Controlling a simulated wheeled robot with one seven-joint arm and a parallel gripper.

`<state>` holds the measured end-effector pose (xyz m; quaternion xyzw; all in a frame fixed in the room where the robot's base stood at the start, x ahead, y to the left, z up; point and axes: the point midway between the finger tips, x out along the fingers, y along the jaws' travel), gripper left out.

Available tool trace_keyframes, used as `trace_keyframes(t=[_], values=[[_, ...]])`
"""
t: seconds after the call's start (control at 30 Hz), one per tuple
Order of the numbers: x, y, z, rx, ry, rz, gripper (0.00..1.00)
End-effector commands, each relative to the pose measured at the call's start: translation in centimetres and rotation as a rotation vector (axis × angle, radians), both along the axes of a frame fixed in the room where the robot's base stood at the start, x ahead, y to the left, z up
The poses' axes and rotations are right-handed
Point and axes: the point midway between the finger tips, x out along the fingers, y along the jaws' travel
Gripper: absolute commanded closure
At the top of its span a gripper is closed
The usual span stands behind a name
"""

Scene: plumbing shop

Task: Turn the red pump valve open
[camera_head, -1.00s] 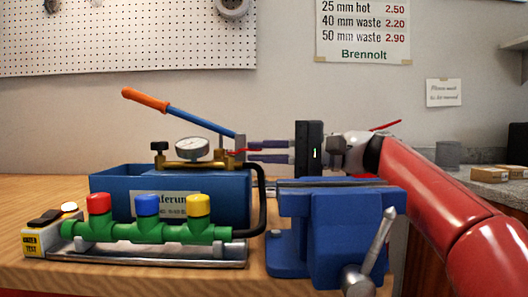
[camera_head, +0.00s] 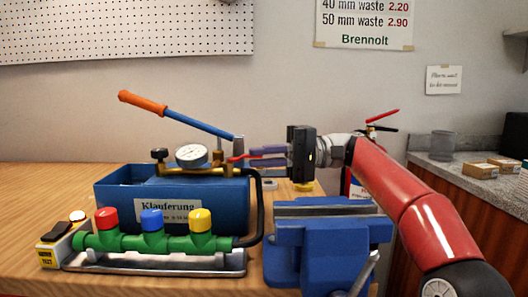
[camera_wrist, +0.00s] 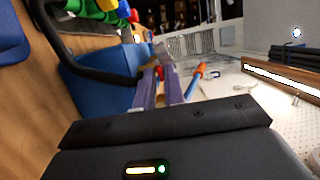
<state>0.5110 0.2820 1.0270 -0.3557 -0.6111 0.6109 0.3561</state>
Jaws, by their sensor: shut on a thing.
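The test pump has a blue tank (camera_head: 118,196), a brass fitting with a round gauge (camera_head: 191,155), and a long blue lever with an orange grip (camera_head: 143,103). The red pump valve (camera_head: 238,158) is a small thin handle at the right end of the brass fitting. My gripper (camera_head: 254,157) reaches in from the right with its purple fingers shut on the valve's handle. In the wrist view the gripper (camera_wrist: 163,74) points at the pump, and the fingers hide most of the valve. I cannot tell how far the valve is turned.
A green manifold (camera_head: 130,243) with red, blue and yellow caps lies in front of the tank. A black hose (camera_head: 260,210) curves down beside the tank. A blue vise (camera_head: 325,250) stands below my arm. A fire extinguisher (camera_head: 374,129) stands behind my arm.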

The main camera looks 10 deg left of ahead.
Motion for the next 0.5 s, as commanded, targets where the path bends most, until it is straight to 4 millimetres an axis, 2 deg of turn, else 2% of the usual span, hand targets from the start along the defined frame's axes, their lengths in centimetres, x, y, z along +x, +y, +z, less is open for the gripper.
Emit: trace_keyframes(t=[0.1,0.13,0.27,0.5], values=[[0.01,0.0,-0.08,-0.001,0.0,0.0,1.0],[0.01,0.0,-0.08,-0.001,0.0,-0.001,0.85],[0.01,0.0,-0.07,-0.001,0.0,-0.001,0.68],[0.0,-0.01,-0.16,-0.004,0.0,-0.001,0.67]])
